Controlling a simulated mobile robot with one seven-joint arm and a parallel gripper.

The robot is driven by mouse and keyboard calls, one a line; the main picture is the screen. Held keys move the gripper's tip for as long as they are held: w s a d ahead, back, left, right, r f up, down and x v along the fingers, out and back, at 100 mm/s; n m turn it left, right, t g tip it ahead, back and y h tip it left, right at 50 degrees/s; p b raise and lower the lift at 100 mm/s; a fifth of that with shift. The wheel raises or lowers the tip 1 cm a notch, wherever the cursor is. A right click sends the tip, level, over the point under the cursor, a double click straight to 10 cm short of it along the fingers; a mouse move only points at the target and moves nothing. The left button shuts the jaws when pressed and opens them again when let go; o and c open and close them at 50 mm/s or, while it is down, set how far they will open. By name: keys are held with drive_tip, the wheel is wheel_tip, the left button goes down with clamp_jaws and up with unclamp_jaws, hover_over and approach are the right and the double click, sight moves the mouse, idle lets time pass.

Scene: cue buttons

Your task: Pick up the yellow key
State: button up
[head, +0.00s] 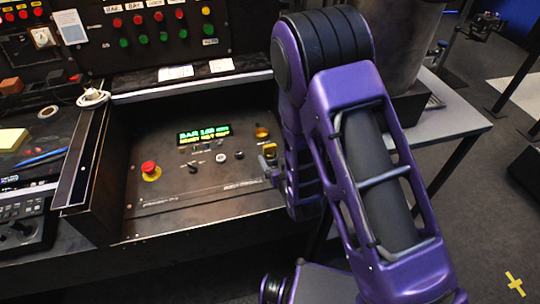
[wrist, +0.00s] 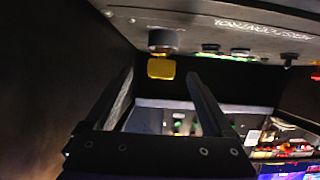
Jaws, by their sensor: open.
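The yellow key (head: 270,150) sits in the right part of the sloped control panel, close to my purple arm. In the wrist view its yellow bow (wrist: 161,69) sticks out from a dark round lock on the panel, which appears upside down there. My gripper (wrist: 160,77) is open, its two dark fingers apart. The key appears in the gap between the fingertips, with nothing gripped. How far the tips are from it in depth is hard to tell. In the head view my arm hides most of the gripper.
The panel (head: 195,200) is boxed in by dark side walls. It carries a red button (head: 149,167), a lit green display (head: 204,134) and an amber knob (head: 262,132). A grey table (head: 455,122) with a large metal cylinder stands at right.

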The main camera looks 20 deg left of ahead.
sight(271, 151)
drive_tip(key=shift+x, duration=3.15)
drive_tip(key=shift+a, duration=0.1)
drive_tip(key=shift+c, duration=0.3)
clamp_jaws()
